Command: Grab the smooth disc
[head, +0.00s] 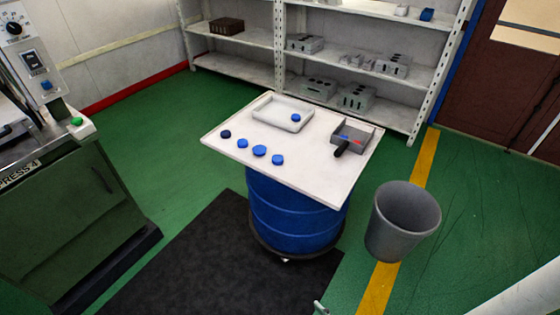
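Several small blue discs lie on the white tabletop. Four sit in a slanting row along its left front part: a darker disc (226,134) at the far left, then a disc (242,143), a slightly larger-looking disc (260,151) and a disc (278,160) nearest the front. Another blue disc (296,117) lies inside the shallow white tray (270,126). Surface detail is too small to tell which disc is smooth. My gripper cannot be made out; only a pale part, possibly my arm, shows at the bottom right corner.
The white tabletop (325,188) rests on a blue drum (290,215). A grey box (352,131) with red and blue bits and a dark handle stands at its right. A grey bin (400,222) stands right of the drum. A green press (70,220) is left; shelves (345,67) stand behind.

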